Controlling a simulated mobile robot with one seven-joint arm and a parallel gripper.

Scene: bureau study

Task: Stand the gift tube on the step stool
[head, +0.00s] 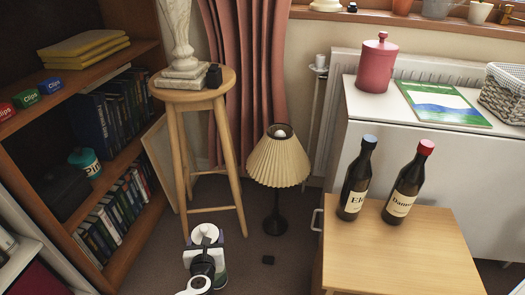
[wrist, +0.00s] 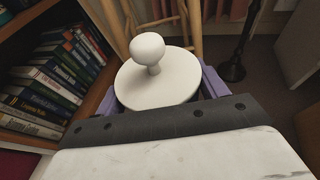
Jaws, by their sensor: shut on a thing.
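My gripper (head: 204,246) is low in the bottom middle of the head view, in front of the round wooden stool. It is shut on a white-topped thing (head: 206,231) with a round knob. In the wrist view this white disc and knob (wrist: 152,82) sit between the purple fingers. Its body below the disc is mostly hidden, so I cannot tell surely that it is the gift tube. I see no low step stool for certain. The tall round wooden stool (head: 224,77) bears a pale statue (head: 181,40) and a small dark object (head: 214,76).
A bookcase (head: 146,55) stands at left. A pleated lamp (head: 279,160) stands on the floor behind my gripper. A light wood cabinet (head: 390,265) with two dark bottles (head: 356,180) is at right.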

